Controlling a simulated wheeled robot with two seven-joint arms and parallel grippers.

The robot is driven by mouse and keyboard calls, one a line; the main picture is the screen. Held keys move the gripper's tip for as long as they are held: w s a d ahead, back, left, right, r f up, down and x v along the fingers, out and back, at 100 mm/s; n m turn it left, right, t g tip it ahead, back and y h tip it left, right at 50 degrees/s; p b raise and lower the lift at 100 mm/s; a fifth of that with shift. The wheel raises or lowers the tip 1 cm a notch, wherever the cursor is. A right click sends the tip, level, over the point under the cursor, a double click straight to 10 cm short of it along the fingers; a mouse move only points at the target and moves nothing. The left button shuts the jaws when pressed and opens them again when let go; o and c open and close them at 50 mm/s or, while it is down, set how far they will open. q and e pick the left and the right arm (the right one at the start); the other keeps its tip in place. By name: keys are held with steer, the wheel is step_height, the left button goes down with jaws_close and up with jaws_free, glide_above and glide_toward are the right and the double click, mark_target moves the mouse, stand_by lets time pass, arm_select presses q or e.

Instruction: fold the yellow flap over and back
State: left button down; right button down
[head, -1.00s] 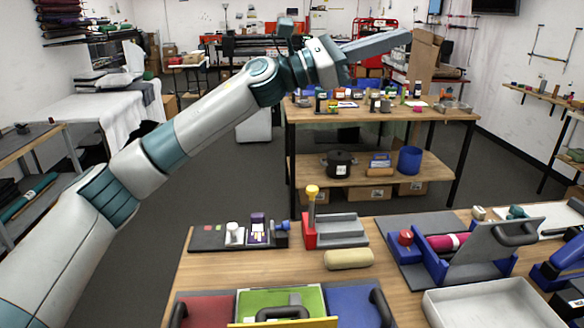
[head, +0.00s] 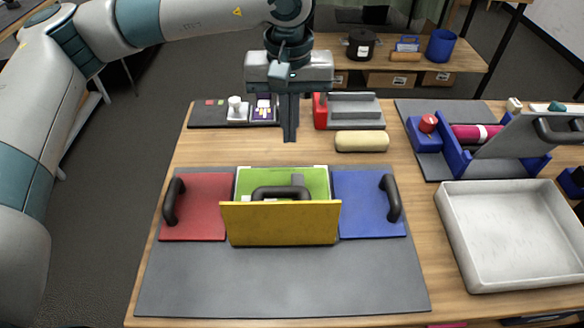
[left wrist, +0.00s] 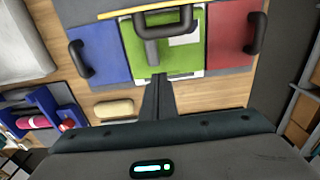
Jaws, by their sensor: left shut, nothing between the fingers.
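The yellow flap (head: 280,224) stands raised at the near edge of the green panel (head: 310,183), its broad face towards me. A dark arched handle (head: 281,191) shows above its top edge. In the left wrist view only a thin strip of the yellow flap (left wrist: 120,13) shows, with the handle (left wrist: 152,28) over the green panel (left wrist: 184,58). My left gripper (head: 290,138) points down behind the green panel, shut and empty, apart from flap and handle. Its fingers (left wrist: 158,78) also show in the left wrist view. My right gripper is out of view.
A red panel (head: 200,205) and a blue panel (head: 360,205), each with a dark handle, flank the green one on a grey mat (head: 280,285). A beige roll (head: 361,141) lies behind. A metal tray (head: 455,235) and a blue fixture (head: 426,140) stand to the right.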

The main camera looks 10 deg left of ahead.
arm_select(q)
steer(key=shift+s, duration=0.1)
steer(key=shift+f, duration=0.1)
steer(key=f+p, duration=0.2)
steer(key=f, duration=0.2)
steer(key=f+p, duration=0.2)
steer(key=f, duration=0.2)
steer(key=shift+w+f, duration=0.2)
steer(key=shift+f, duration=0.1)
steer(key=shift+s+d+f+p, duration=0.1)
steer(key=shift+s+d+p, duration=0.05)
steer(key=shift+s+p, duration=1)
steer(key=shift+s+d+p, duration=0.15)
steer(key=shift+s+p, duration=0.35)
steer(key=shift+s, duration=0.2)
